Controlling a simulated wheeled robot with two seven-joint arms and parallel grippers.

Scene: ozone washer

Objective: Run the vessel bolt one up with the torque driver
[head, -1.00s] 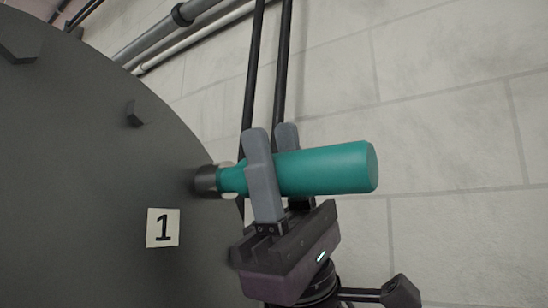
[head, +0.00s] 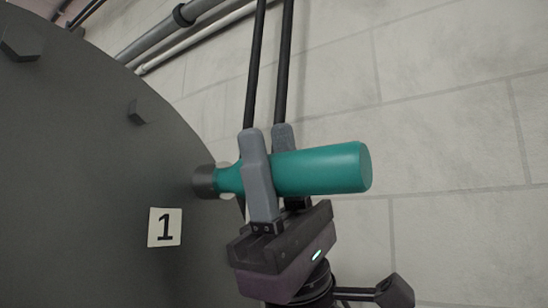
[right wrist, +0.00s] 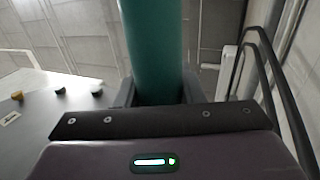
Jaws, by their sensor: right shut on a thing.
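The torque driver (head: 322,168) is a teal cylinder with a dark socket at its left end. My right gripper (head: 262,150) is shut on its body, one grey finger in front and one behind. The driver lies nearly level, its socket at the edge of the big dark grey vessel (head: 90,200), just above and right of the label "1" (head: 164,227). The socket hides whatever bolt is there, so I cannot tell how it is seated. The right wrist view shows the teal driver (right wrist: 153,45) running up between the fingers. My left gripper is not in view.
Other dark bolt heads (head: 136,112) stand out on the vessel face toward the upper left. Two black vertical pipes (head: 284,70) run behind the gripper, and grey pipes cross the top left.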

